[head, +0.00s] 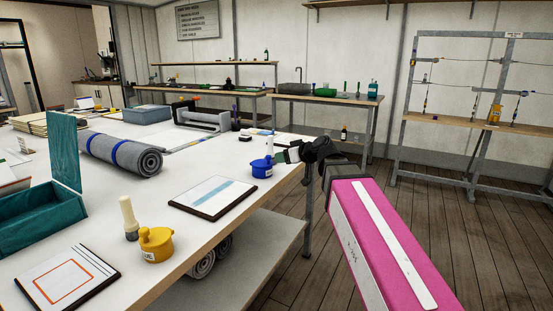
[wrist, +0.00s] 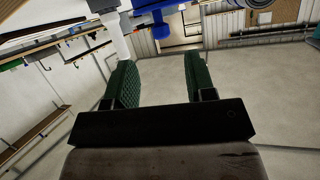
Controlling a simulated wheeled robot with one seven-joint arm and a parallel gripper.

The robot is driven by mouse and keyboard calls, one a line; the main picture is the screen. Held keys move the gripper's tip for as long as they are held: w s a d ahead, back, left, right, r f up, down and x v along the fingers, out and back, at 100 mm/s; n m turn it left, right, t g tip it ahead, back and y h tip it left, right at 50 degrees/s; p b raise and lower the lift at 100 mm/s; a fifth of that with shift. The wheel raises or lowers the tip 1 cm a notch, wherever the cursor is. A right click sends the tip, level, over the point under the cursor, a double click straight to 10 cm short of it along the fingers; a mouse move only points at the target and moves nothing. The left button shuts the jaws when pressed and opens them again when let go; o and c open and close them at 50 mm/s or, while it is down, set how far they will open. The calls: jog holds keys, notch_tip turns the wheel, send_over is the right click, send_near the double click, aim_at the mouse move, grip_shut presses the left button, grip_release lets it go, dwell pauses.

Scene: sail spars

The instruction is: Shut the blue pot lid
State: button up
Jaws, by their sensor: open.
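The blue pot (head: 262,170) stands upright on the white table near its right edge, with a pale label on its side. Its lid is too small in the head view to tell how far it is open. My gripper (head: 283,156) is just right of the pot's upper part, open and empty. In the wrist view, my gripper (wrist: 158,64) shows two green ridged pads wide apart with nothing between them. Blue parts that look like the pot (wrist: 150,6) show beyond them at the top edge, mostly cut off.
A pale upright handle (head: 269,146) is close behind the blue pot; a white cylinder (wrist: 116,36) appears near the left pad. A framed board (head: 213,196), yellow pot (head: 156,247), pale-handled tool (head: 129,218) and grey roll (head: 120,153) share the table. Floor right of the table is clear.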

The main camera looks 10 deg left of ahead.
jog(key=shift+v, duration=1.6)
jog(key=s+d+f+m+g+h, duration=0.2)
jog(key=d+f, duration=0.5)
jog(key=f, duration=0.6)
jog(key=s+d+f+m+g+h, duration=0.3)
jog(key=d+f, duration=0.5)
jog(key=f, duration=0.5)
jog(key=s+d+f+m+g+h, duration=0.3)
jog(key=s+d+f+m+h, duration=0.2)
jog(key=f, duration=0.8)
jog(key=s+d+h, duration=0.1)
jog(key=s+d, duration=0.2)
jog(key=shift+d+f, duration=0.2)
jog(key=shift+f, duration=0.15)
